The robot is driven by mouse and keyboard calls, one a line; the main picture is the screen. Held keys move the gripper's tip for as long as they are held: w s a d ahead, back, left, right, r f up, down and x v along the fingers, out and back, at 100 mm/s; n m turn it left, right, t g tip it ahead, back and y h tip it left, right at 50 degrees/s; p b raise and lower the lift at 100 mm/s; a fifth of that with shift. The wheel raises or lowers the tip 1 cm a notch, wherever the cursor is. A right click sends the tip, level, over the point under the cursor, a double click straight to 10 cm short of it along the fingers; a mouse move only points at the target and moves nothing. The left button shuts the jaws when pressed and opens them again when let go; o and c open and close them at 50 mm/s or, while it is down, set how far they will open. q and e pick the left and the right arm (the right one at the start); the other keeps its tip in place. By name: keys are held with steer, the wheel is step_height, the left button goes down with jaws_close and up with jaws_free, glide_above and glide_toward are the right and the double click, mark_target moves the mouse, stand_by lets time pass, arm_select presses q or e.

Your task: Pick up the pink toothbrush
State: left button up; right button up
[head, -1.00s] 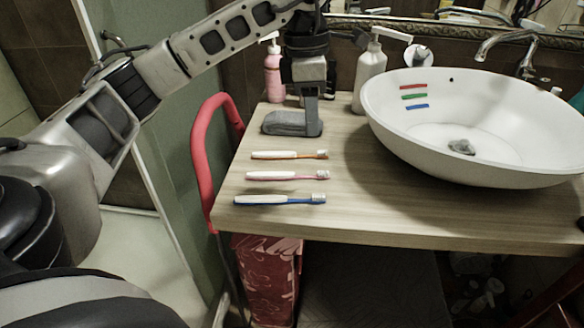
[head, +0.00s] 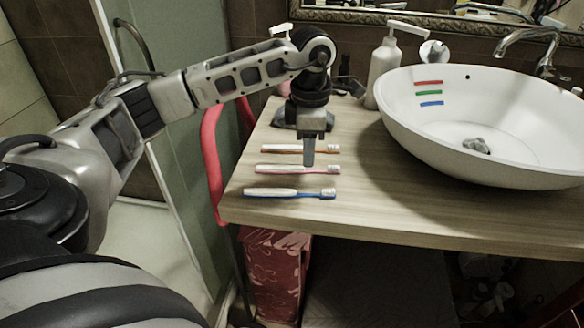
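The pink toothbrush (head: 275,169) lies flat on the wooden counter, the middle one of three, with its white handle to the left and bristles to the right. The orange toothbrush (head: 283,149) lies behind it and the blue toothbrush (head: 275,193) in front. My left gripper (head: 308,162) points straight down, its tip overlapping the pink toothbrush's neck in the picture; whether it touches cannot be told. The fingers line up from this side, so their gap is hidden. My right gripper is not in view.
The white basin (head: 480,165) stands on the right of the counter (head: 350,215). A white pump bottle (head: 385,70) stands behind, left of the basin. A grey object (head: 284,119) lies behind the gripper. A red rail (head: 210,150) stands at the counter's left edge.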

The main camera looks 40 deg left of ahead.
mark_target(309, 171)
arm_select(q)
steer(key=f, duration=0.3)
steer(key=shift+w+d+f, duration=0.1)
steer(key=shift+d+f, duration=0.1)
steer(key=shift+c, duration=0.3)
jaws_close()
steer(key=shift+r, duration=0.1)
